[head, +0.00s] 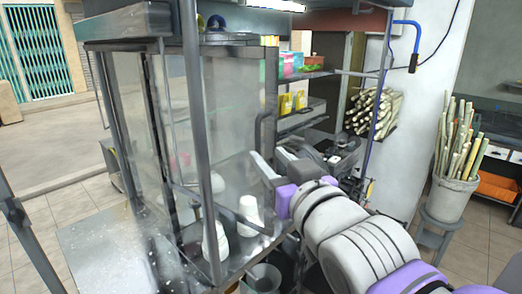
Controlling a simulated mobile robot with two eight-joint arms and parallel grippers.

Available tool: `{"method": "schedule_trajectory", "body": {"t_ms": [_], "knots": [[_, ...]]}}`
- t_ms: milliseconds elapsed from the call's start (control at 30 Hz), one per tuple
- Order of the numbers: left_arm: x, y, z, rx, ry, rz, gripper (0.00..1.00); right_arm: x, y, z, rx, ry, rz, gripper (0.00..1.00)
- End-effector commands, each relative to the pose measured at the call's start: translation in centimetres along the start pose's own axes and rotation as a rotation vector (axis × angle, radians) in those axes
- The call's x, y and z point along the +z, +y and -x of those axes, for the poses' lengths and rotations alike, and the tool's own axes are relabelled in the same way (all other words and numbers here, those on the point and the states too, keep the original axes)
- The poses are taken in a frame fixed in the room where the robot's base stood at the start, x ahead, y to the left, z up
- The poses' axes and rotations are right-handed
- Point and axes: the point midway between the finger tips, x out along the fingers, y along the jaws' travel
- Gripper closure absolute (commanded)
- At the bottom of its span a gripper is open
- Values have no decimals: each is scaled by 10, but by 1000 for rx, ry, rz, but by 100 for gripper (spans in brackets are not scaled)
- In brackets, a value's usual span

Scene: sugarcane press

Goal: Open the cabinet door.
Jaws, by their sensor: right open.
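The cabinet (182,120) is a metal-framed case with clear panels, standing left of centre. Its clear door panel (228,115) faces my right arm and looks closed against the frame. A dark curved handle (258,132) stands upright along the door's right edge. My right gripper (266,166) is open at the lower end of the handle, with pale grey fingers and purple parts behind them. I cannot tell whether a finger touches the handle or the panel. My left gripper is not in view.
White cup stacks (248,210) stand on the cabinet's lower shelf. Shelves with yellow packets (293,102) are behind the gripper, and bundled canes (375,110) are beyond. A bucket of canes (452,195) stands on a stool at right. Tiled floor (475,250) is open there.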

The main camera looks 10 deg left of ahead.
Motion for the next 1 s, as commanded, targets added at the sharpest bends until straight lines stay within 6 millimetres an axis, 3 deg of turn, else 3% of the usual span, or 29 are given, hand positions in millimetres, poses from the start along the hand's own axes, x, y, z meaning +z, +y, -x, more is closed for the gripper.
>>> {"method": "schedule_trajectory", "body": {"t_ms": [100, 233, 667, 767, 833, 1000], "knots": [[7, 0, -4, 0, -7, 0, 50, 2, 0, 20, 0, -1, -2, 55], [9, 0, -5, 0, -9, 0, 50, 1, 0, 31, 0, 0, -1, 55], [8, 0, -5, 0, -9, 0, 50, 5, 3, 34, 9, -10, 0, 55], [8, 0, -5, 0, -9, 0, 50, 31, 17, 33, 48, -64, 0, 55], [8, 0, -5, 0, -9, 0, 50, 65, 35, 35, 96, -135, -5, 55], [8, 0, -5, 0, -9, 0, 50, 179, 86, 60, 243, -380, -37, 55]]}}
